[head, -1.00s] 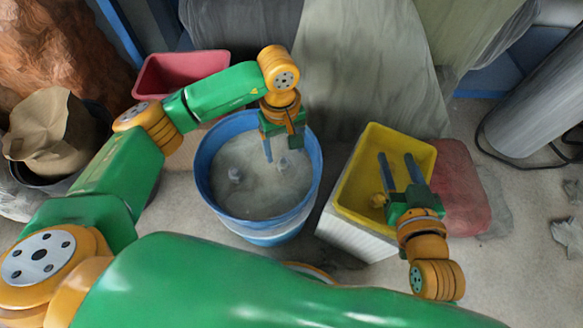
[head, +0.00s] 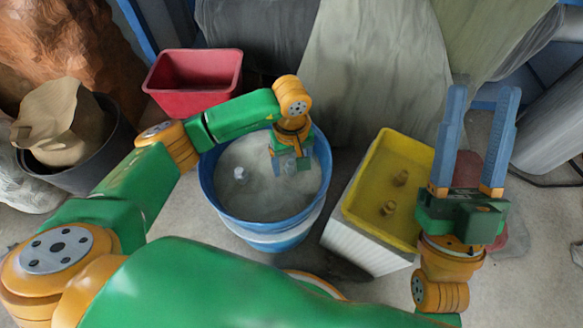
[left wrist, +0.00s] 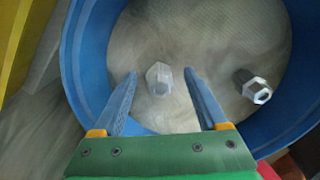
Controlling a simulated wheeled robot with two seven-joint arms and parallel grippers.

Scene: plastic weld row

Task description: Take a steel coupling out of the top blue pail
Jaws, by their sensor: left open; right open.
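The top blue pail (head: 207,187) stands in the middle of the head view on another pail, with a pale, flat inside. Two steel couplings lie in it. One coupling (head: 241,173) is in the left half; the other (left wrist: 158,78) is between my left gripper's fingertips in the left wrist view. My left gripper (head: 290,165) points down inside the pail. In the left wrist view its jaws (left wrist: 159,75) are open on both sides of that coupling, with gaps visible. The first coupling (left wrist: 253,86) lies right of the jaws there. My right gripper (head: 483,92) is open and empty, right of the yellow bin.
A red bin (head: 193,100) stands behind left. A dark bucket (head: 105,160) with a paper bag is at far left. Grey sheeting hangs behind.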

